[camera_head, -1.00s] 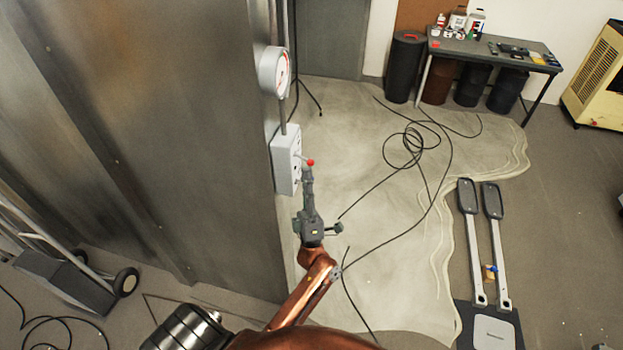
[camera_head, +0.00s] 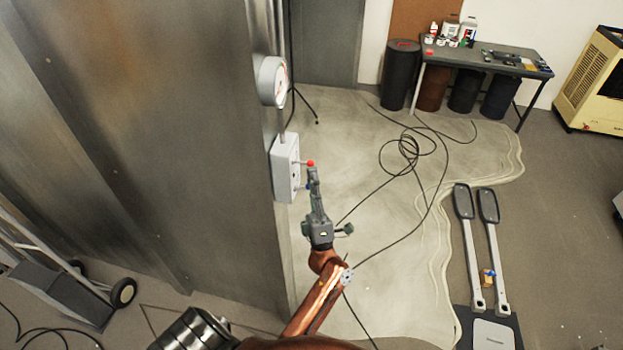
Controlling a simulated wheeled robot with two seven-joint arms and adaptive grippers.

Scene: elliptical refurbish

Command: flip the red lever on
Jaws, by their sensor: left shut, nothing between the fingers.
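A small red ball knob (camera_head: 311,163) is the end of the lever on a light grey switch box (camera_head: 284,167). The box is fixed to the side of the metal cabinet. The lever's thin stem runs from the box out to the right, about level. My left gripper (camera_head: 313,173) is shut with nothing in it. Its tips are just below the red knob; I cannot tell whether they touch it. A small blue spot shows beside the fingers, on the box side. My right gripper is not in view.
A round gauge (camera_head: 272,81) sits above the box on a pipe. The large metal cabinet (camera_head: 150,120) fills the left. Black cables (camera_head: 400,160) lie on the floor. A table (camera_head: 490,57) with bottles stands at the back. A hand truck (camera_head: 75,290) is at lower left.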

